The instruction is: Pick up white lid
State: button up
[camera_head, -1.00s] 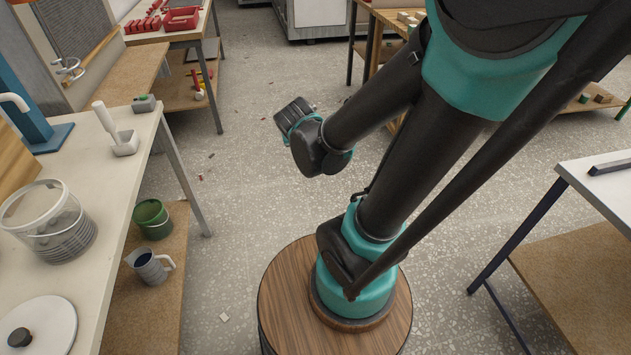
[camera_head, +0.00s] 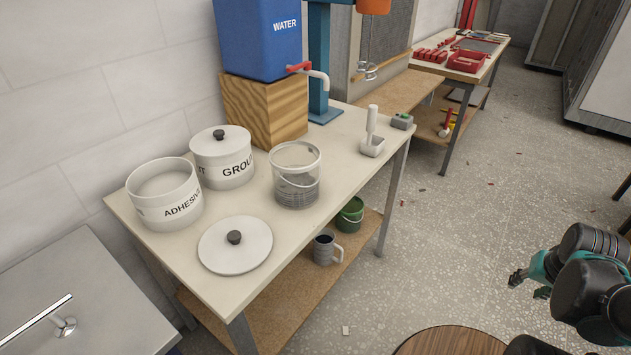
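A round white lid (camera_head: 250,258) with a dark knob lies flat on the near part of the light workbench (camera_head: 212,281). An open white pot marked ADHESIVE (camera_head: 168,212) stands behind it to the left. A second white pot marked GROU… (camera_head: 229,176) has its own white lid (camera_head: 219,141) with a dark knob on top. My gripper (camera_head: 517,278) is at the right, over the floor and well away from the bench and lids. It is small and partly turned away, so its finger opening is unclear.
A clear bucket (camera_head: 297,185) stands right of the pots, before a wooden block (camera_head: 256,108) under a blue water tank (camera_head: 256,35). A grey jug (camera_head: 324,250) and green bucket (camera_head: 348,216) sit on the lower shelf. Floor between bench and arm is open.

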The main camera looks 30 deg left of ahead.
aim_at(238, 245)
jog(key=k+j+u, duration=0.15)
jog(key=k, duration=0.5)
jog(key=u, duration=0.45)
jog(key=l+u, duration=0.1)
jog(key=u, duration=0.35)
jog(key=l+u, duration=0.1)
jog(key=u, duration=0.8)
jog(key=k+l+u, duration=0.2)
jog(key=l+u, duration=0.2)
